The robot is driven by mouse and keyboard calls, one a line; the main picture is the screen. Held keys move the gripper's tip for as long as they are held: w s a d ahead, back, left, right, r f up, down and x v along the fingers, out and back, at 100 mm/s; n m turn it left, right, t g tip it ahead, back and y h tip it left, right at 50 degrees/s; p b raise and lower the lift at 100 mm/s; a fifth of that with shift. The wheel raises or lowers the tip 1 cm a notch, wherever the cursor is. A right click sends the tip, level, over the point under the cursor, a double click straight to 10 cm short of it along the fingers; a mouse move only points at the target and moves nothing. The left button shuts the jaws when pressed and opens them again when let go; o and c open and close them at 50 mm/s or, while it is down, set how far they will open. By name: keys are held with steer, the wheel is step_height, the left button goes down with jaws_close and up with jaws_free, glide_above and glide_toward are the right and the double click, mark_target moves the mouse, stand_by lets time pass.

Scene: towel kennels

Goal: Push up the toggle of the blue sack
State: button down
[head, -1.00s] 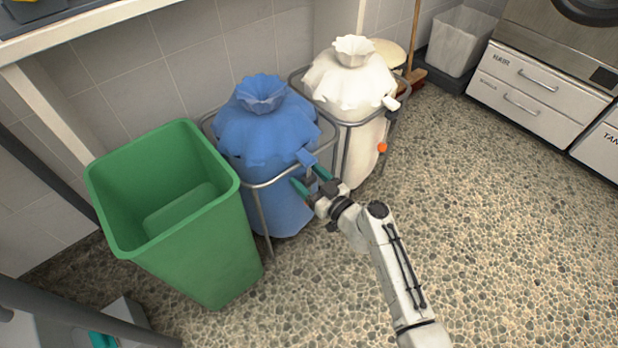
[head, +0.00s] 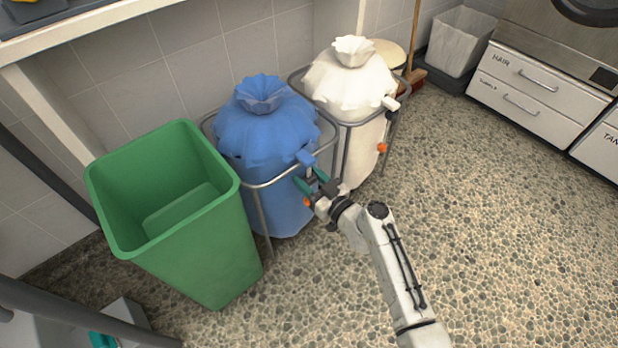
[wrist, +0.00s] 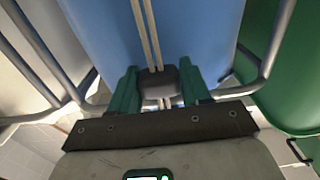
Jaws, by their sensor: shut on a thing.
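The blue sack (head: 262,140) hangs in a metal ring frame, its gathered neck at the top. A blue tab (head: 306,157) sticks out from its front right side. My gripper (head: 311,181) is just below this tab, at the sack's front. In the wrist view two pale cords run down the sack (wrist: 205,40) and through a dark toggle (wrist: 157,84). The green fingers are closed on the toggle from both sides. In the head view the toggle is mostly hidden by my gripper; a small orange spot (head: 308,202) shows beside the fingers.
A green bin (head: 200,235) stands close on the left of the blue sack. A white sack (head: 360,135) with an orange toggle (head: 382,148) stands close on its right. The metal frame's rail (head: 275,180) runs near my gripper. The pebbled floor on the right is clear.

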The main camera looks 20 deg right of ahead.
mark_target(310, 177)
steer(key=shift+r+p, duration=1.2)
steer(key=shift+r, duration=1)
steer(key=c, duration=0.6)
jaws_free()
steer(key=shift+s, duration=0.1)
steer(key=v, duration=1)
steer(key=shift+s+d, duration=0.15)
steer(key=shift+s, duration=0.15)
